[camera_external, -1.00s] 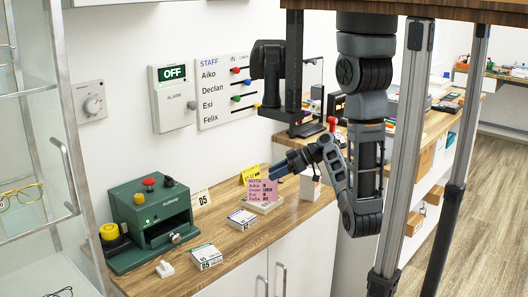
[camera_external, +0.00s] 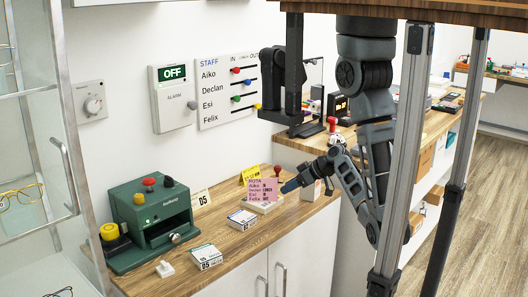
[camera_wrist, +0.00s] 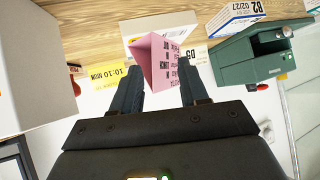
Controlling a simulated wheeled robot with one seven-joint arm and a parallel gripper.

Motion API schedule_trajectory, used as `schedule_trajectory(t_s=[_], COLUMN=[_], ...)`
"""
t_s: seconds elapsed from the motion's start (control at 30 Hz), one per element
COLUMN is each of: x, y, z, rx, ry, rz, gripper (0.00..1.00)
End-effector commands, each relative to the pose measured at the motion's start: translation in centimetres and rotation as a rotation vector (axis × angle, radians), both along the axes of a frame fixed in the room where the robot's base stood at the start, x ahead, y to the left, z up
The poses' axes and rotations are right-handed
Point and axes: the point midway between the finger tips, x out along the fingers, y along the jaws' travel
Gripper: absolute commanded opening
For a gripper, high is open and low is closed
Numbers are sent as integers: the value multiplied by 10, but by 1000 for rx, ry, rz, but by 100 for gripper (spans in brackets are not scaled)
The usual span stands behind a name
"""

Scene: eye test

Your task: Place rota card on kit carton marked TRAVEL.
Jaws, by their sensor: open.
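The rota card (camera_external: 262,191) is a pink folded card with printed names, standing at a low white carton (camera_external: 268,206) on the wooden counter. I cannot tell whether it rests on that carton. My gripper (camera_external: 286,187) is open, just right of the card. In the wrist view the card (camera_wrist: 166,52) shows between and ahead of the fingertips (camera_wrist: 160,73), not gripped. Other small white cartons lie to the front left, one nearer the card (camera_external: 242,220) and one further forward (camera_external: 206,258). The word TRAVEL is not legible on any carton.
A green machine (camera_external: 150,225) stands at the counter's left. A yellow card (camera_external: 251,173), a white 05 card (camera_external: 200,198) and a red-knobbed item (camera_external: 277,171) stand behind. A white box (camera_external: 311,188) is close by my gripper. Bare counter (camera_external: 225,238) lies between the front cartons.

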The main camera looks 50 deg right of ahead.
Motion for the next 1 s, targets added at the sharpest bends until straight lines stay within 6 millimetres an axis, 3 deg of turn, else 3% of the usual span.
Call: schedule_trajectory(t_s=[0.03, 0.17, 0.33, 0.47, 0.7, 0.83, 1.0], x=[-13, -42, -83, -114, -159, -172, -179], y=[9, 20, 33, 46, 79, 92, 99], z=[-12, -29, -24, -1, 65, 92, 106], rx=[-10, -56, -119, -145, -109, -70, -48], ry=[32, 56, 5, -86, -295, -371, -407], rz=[-55, -215, -363, -423, -421, -395, -380], gripper=[44, 44, 44, 44, 44, 44, 44])
